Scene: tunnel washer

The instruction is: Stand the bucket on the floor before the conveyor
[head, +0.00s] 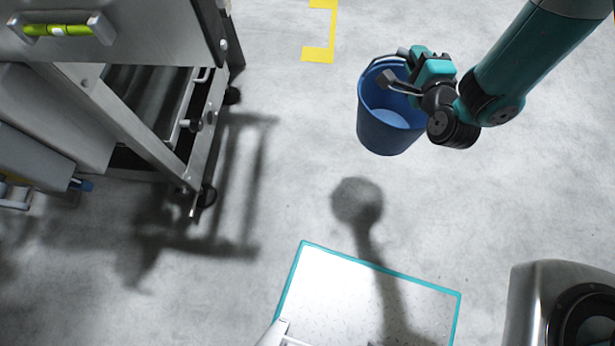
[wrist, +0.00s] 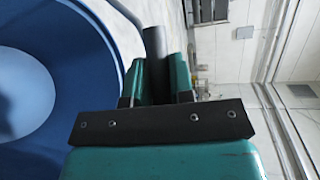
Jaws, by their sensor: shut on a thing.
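The blue bucket (head: 388,135) hangs upright in the air at the upper middle of the head view. Its shadow lies on the floor, well apart from it. My gripper (head: 402,72) is at the bucket's rim and shut on its dark handle grip. In the wrist view the bucket (wrist: 75,75) fills the left side, and the dark grip (wrist: 155,60) sits between my two teal fingers. The inside looks empty. A steel frame on casters (head: 185,150) stands at the left; I cannot tell for sure whether it is the conveyor.
A metal plate with a teal edge (head: 325,285) lies at the bottom middle. A yellow floor marking (head: 320,54) is at the top. A steel housing (head: 535,300) stands at the lower right. The grey floor (head: 290,140) between frame and bucket is clear.

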